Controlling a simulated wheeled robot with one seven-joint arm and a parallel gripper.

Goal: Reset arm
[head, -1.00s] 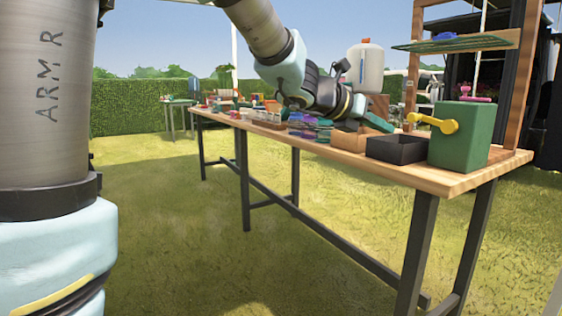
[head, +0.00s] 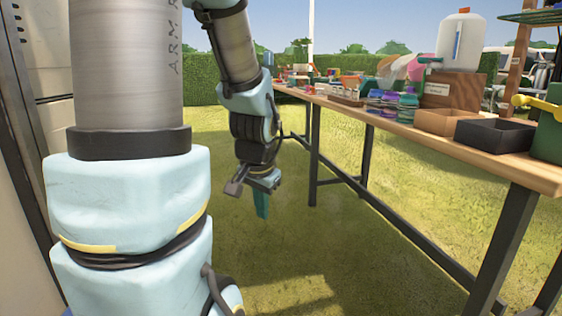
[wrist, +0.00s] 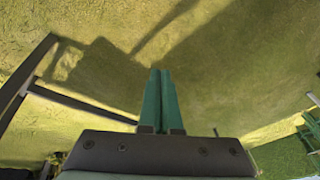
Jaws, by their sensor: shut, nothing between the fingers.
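My gripper (head: 262,205) hangs fingers down over the grass, to the left of the long wooden table and apart from it. Its green fingers are together with nothing between them. In the wrist view the shut fingers (wrist: 160,85) point out over bare grass.
The wooden table (head: 425,142) runs from the right front to the back, on dark metal legs. Open grass (head: 330,255) lies below the arm.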

